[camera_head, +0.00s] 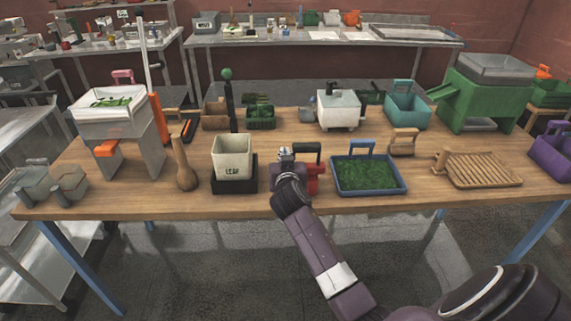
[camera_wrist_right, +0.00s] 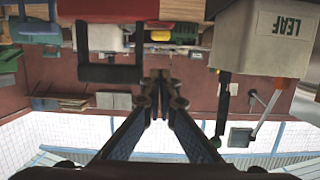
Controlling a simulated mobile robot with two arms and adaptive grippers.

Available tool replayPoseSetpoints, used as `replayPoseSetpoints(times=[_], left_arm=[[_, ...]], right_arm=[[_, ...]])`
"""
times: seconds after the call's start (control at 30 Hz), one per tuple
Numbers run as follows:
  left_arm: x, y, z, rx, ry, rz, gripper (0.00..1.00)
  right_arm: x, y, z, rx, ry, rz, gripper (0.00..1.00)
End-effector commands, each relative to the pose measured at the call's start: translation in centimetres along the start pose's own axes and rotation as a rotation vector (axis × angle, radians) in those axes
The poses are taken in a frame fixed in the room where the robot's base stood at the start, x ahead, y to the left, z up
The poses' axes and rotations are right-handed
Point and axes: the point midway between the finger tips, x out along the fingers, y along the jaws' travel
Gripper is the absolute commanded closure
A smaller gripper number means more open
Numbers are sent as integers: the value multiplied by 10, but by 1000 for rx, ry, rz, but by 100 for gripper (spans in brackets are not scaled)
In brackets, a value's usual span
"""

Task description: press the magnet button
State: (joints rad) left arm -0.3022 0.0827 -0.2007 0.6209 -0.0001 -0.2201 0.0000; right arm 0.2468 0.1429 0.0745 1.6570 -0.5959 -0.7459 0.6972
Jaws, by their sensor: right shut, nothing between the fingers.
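My right gripper (camera_head: 285,156) is shut and empty, with its arm coming in from the lower right. It is at the front middle of the wooden table (camera_head: 120,206), between the white LEAF bin (camera_head: 232,152) and a red object with a black handle (camera_head: 312,172). The arm partly hides the red object. In the right wrist view, which looks upside down, the fingertips (camera_wrist_right: 160,82) meet near the picture's middle. A black handle (camera_wrist_right: 110,73) is left of them and the LEAF bin (camera_wrist_right: 262,42) is to the right. I cannot make out which part is the magnet button. My left gripper is not in view.
A blue tray of green leaf (camera_head: 368,174) stands right of the gripper, and a wooden slatted rack (camera_head: 484,170) is farther right. A wooden pestle-like piece (camera_head: 183,165) is left of the bin. A white box machine (camera_head: 338,109) and a teal crate (camera_head: 407,110) stand behind.

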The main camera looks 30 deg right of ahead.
Motion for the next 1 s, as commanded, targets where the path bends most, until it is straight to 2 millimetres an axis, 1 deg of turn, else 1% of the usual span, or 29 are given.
replayPoseSetpoints(times=[0.03, 0.3, 0.5, 0.7, 1.0], left_arm=[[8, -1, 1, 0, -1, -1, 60], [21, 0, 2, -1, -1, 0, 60], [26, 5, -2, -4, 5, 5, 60], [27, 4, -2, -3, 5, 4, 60], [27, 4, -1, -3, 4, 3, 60]], right_arm=[[-9, -1, 9, 1, -5, -2, 100], [-55, -1, 7, 3, -2, -2, 100], [-79, -1, 4, 1, 0, -2, 100], [-87, 0, 2, 0, 0, 0, 100], [-87, 0, 2, 0, 1, -1, 100]])
